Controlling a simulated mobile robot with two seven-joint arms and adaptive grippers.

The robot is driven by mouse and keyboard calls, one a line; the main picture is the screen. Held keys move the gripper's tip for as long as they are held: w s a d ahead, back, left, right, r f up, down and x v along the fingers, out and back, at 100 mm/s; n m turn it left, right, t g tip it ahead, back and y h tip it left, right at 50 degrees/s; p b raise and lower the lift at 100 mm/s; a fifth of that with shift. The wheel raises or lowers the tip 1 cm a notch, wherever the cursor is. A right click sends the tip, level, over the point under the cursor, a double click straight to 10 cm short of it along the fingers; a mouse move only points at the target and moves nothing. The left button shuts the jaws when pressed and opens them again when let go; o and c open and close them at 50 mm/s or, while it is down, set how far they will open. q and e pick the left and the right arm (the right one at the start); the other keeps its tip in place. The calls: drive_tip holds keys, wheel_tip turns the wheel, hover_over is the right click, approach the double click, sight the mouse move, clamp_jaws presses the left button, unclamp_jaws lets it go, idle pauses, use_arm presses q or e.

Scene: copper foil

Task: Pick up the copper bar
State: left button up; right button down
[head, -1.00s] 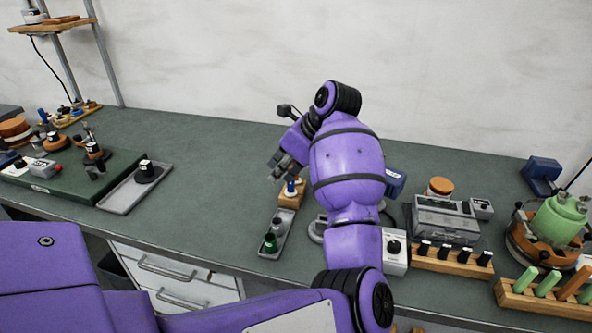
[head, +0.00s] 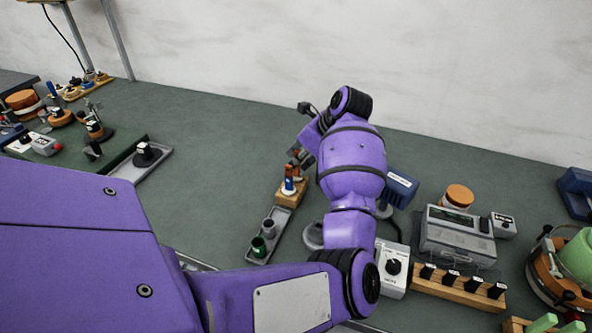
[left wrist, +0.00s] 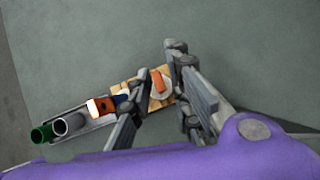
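The small orange-brown copper bar (left wrist: 158,80) shows in the left wrist view, over a pale round piece on a wooden block (left wrist: 128,92). My left gripper (left wrist: 160,100) is open, with its fingers on either side of the bar and no visible grip on it. In the head view my left gripper (head: 301,160) is above the back of the wooden block (head: 291,194), largely hidden by its purple arm. The bar cannot be told apart clearly there. My right gripper is not in view.
An orange-topped blue-and-white piece (head: 289,180) stands at the block beside the gripper. A grey tray (head: 256,255) holds a green cup (head: 259,247) and a grey cup (head: 268,228). A white control box (head: 394,268) stands right of my arm. The bench behind is clear.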

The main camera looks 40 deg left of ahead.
use_arm(q)
drive_tip(key=shift+s, duration=0.1)
drive_tip(key=c, duration=0.4)
drive_tip(key=shift+r, duration=0.15)
clamp_jaws()
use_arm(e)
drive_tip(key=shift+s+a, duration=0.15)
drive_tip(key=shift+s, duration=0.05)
